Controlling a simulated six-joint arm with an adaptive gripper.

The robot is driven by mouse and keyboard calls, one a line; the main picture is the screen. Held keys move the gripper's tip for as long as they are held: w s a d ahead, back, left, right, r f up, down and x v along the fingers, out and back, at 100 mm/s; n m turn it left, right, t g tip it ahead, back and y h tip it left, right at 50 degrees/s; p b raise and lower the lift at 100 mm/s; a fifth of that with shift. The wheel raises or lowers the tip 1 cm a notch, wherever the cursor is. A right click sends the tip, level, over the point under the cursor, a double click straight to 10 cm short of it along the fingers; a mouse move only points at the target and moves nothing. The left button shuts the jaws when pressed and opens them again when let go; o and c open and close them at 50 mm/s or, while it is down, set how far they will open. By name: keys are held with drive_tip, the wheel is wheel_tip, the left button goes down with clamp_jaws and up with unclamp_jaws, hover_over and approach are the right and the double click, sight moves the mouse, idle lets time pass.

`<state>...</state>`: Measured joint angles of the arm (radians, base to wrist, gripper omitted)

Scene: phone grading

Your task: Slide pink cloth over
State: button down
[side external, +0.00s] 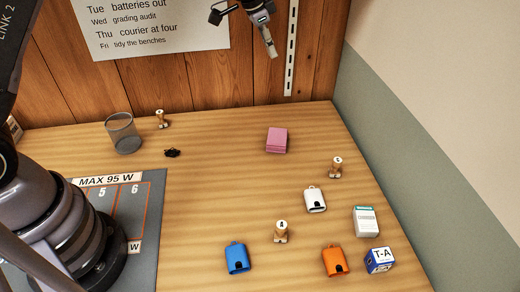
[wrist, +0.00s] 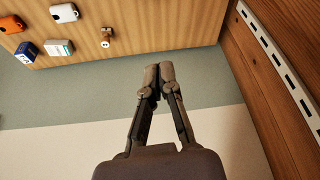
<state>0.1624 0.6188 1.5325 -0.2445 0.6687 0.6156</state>
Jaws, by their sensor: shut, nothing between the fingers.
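The pink cloth (side external: 277,140) is a small folded stack lying flat on the wooden table, toward the back right in the side view. It does not show in the wrist view. My gripper (side external: 272,54) is high above the table's back edge, in front of the wood wall, well above and apart from the cloth. In the wrist view my gripper (wrist: 159,68) has its fingertips together with nothing between them.
A white holder (side external: 315,199), blue holder (side external: 237,258), orange holder (side external: 335,262), white box (side external: 365,221), blue-white box (side external: 379,260) and stamps (side external: 335,167) (side external: 281,231) stand in front. Table around the cloth is clear.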

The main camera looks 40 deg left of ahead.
drive_tip(key=w+d+f, duration=0.2)
drive_tip(key=f, duration=0.6)
drive_tip(key=w+d+f+m, duration=0.1)
drive_tip(key=w+d+f, duration=0.1)
drive_tip(key=f, duration=0.7)
drive_tip(key=w+d+f+m, duration=0.1)
drive_tip(key=w+d+f, duration=0.2)
drive_tip(key=f, duration=0.6)
drive_tip(key=shift+w+d+f+g, duration=0.1)
drive_tip(key=shift+w+f+g, duration=0.05)
drive_tip(key=shift+w+g, duration=0.35)
drive_tip(key=shift+s+a+r, duration=0.25)
drive_tip(key=shift+s+a, duration=0.3)
drive_tip(key=shift+a, duration=0.1)
drive_tip(key=shift+s+a, duration=0.8)
drive_tip(key=s+a, duration=1.4)
drive_tip(key=shift+s+a, duration=0.2)
